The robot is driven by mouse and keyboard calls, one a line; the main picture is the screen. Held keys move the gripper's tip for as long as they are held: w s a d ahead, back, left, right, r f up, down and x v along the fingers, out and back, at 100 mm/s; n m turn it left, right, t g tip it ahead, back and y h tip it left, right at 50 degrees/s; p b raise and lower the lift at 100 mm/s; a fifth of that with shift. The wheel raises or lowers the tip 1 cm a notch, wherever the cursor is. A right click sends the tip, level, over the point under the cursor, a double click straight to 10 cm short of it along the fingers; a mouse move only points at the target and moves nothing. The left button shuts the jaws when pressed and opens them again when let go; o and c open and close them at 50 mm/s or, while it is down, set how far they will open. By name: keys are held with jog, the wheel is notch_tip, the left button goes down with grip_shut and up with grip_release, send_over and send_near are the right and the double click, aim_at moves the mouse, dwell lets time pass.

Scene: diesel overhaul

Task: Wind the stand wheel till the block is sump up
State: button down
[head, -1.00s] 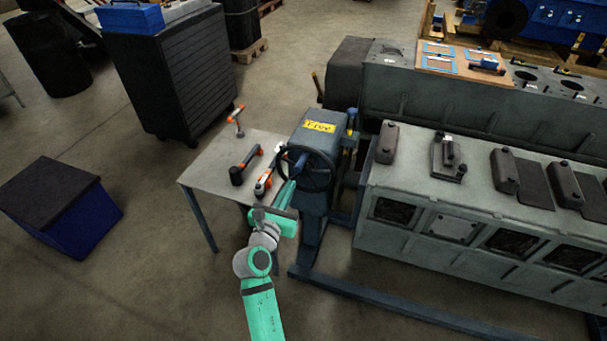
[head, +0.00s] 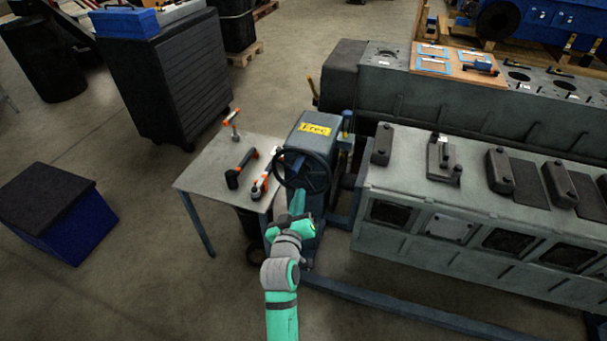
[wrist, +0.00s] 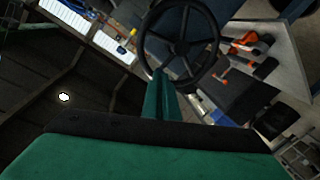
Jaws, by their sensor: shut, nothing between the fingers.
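The stand wheel (head: 329,176) is a dark spoked handwheel on the front of the blue stand gearbox (head: 312,142), which carries a yellow label reading "Free". The grey engine block (head: 465,225) lies to the right of the stand, with dark covers on its top face and windows along its side. My gripper (head: 298,203) is just below the wheel in the head view, its fingers shut and empty. In the wrist view the wheel (wrist: 184,40) is ahead, and my green finger (wrist: 160,97) points at its lower left rim. I cannot tell whether they touch.
A small table (head: 207,175) left of the stand holds orange-and-black tools (head: 241,168). A dark cabinet (head: 170,85) stands behind it, and a blue box (head: 55,215) is on the floor at left. The stand's base rail (head: 400,315) runs along the floor.

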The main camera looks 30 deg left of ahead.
jog(key=d+r+m+y, duration=0.25)
jog(key=d+m, duration=0.25)
jog(key=m, duration=1.6)
jog(key=w+a, duration=0.7)
jog(key=a, duration=0.1)
jog(key=shift+w+a+f+m+h, duration=0.25)
jog(key=shift+a+f+m+h, duration=0.05)
jog(key=shift+f+h, duration=0.15)
